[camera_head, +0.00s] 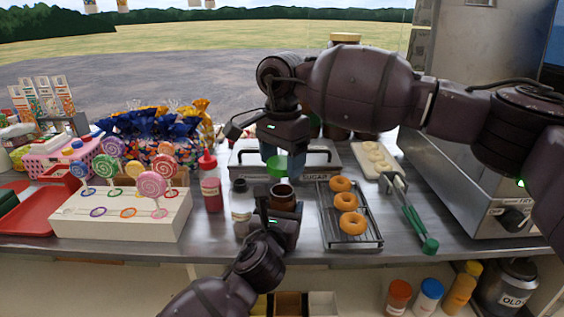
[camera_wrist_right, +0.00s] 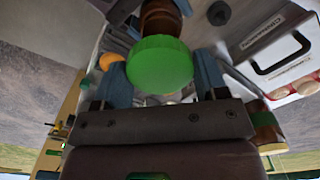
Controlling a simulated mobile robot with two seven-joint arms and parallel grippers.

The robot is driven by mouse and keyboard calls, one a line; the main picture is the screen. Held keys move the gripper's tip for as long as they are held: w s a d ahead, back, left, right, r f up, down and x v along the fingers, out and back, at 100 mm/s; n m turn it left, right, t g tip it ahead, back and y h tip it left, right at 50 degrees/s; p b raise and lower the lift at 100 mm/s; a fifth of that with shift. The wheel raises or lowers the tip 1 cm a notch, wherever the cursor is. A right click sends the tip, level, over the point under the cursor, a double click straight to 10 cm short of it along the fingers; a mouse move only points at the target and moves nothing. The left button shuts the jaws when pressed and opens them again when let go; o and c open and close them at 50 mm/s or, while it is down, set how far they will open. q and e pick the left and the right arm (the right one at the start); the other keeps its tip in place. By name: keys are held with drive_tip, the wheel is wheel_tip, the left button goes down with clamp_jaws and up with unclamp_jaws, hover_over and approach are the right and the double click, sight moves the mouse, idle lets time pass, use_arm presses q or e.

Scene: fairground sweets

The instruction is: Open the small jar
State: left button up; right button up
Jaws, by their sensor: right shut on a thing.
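The small jar (camera_head: 283,194) is brown, upright and has its top uncovered in the head view. My left gripper (camera_head: 284,206) has its fingers around the jar's sides, shut on it; they partly hide its lower body. The green lid (camera_head: 278,168) is above the jar, apart from it, with a small gap. My right gripper (camera_head: 284,153) is shut on the lid from above. In the right wrist view the lid (camera_wrist_right: 159,64) sits between the blue fingers, and the brown jar (camera_wrist_right: 161,16) shows beyond it. Whether the jar touches the counter is hidden.
A wire rack (camera_head: 352,240) with doughnuts stands right of the jar, with green-handled tongs (camera_head: 414,222) beyond. A red squeeze bottle (camera_head: 211,186) and a small shaker (camera_head: 241,213) stand to the left. A metal sugar box (camera_head: 243,155) is behind. The counter's front edge is close.

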use_arm(q)
drive_tip(key=o, duration=0.4)
